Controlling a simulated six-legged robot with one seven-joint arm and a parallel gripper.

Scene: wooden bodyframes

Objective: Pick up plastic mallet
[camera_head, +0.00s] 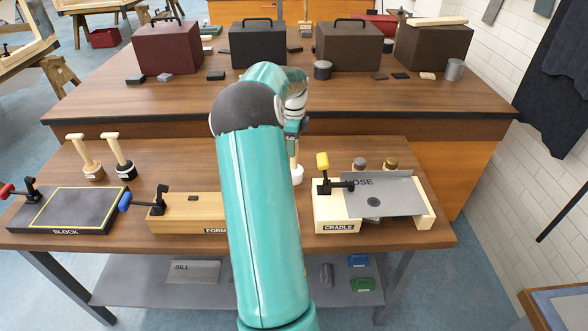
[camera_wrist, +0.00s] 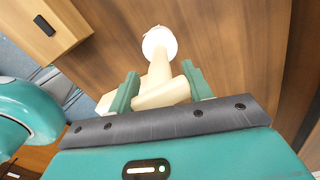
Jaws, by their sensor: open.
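The mallet with a white head, which I take as the plastic mallet (camera_wrist: 159,45), stands head down on the wooden table, its pale handle toward my wrist camera. In the head view its white head (camera_head: 297,174) shows just right of my arm; most of the rest is hidden. My gripper (camera_wrist: 160,76) is open, with one teal finger on each side of the pale handle and its crosspiece. I cannot tell whether either finger touches it. In the head view my gripper (camera_head: 293,127) is partly covered by my arm.
Two other mallets (camera_head: 87,160) (camera_head: 121,157) stand at the left behind the dark block fixture (camera_head: 70,211). The form fixture (camera_head: 185,214) and the cradle (camera_head: 336,226) with a grey nose plate (camera_head: 392,194) flank my arm. Toolboxes (camera_head: 349,48) stand on the rear bench.

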